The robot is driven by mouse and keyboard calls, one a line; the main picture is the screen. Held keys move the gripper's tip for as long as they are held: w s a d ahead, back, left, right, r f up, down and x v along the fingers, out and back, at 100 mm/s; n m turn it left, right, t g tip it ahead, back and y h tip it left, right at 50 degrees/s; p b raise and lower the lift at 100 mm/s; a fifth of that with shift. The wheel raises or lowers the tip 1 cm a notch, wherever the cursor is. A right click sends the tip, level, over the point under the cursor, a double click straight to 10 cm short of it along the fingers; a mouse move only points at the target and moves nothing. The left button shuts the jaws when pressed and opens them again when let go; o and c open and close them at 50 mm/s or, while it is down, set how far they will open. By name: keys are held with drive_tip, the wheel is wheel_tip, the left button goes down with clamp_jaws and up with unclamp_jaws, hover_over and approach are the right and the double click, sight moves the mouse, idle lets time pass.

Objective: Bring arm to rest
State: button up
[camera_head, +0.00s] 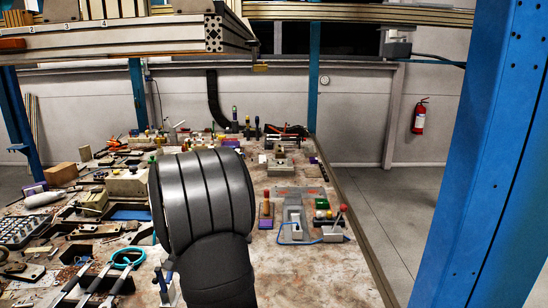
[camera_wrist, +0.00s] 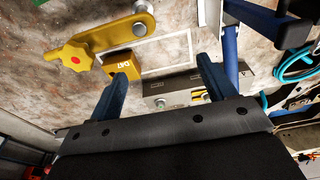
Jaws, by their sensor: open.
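In the wrist view my gripper (camera_wrist: 164,74) shows two blue fingers spread wide, with nothing held between them. A white rectangular outline (camera_wrist: 187,34) is marked on the worn tabletop just beyond the fingertips. I cannot make out a red block for certain in either view. In the head view my own arm stands in front of the table and hides the gripper and whatever is under it.
In the wrist view a yellow block marked DAT (camera_wrist: 118,64) is close to the left finger. A yellow star knob (camera_wrist: 77,56) lies farther left. A grey block with bolts (camera_wrist: 180,84) sits between the fingers' lines. The head view shows a cluttered table (camera_head: 345,262).

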drive_tip(key=w+f, duration=0.4)
drive_tip(key=shift+w+a+f, duration=0.15)
drive_tip(key=shift+w+a, duration=0.1)
drive_tip(key=shift+f, duration=0.5)
drive_tip(key=o, duration=0.5)
drive_tip(key=s+a+r+t, duration=0.2)
drive_tip(key=s+a+r, duration=0.25)
drive_tip(key=r, duration=0.55)
drive_tip(key=s+a+r+t, duration=0.2)
drive_tip(key=s+a+r, duration=0.25)
drive_tip(key=r, duration=0.55)
drive_tip(key=x, duration=1)
drive_tip(key=shift+d, duration=0.15)
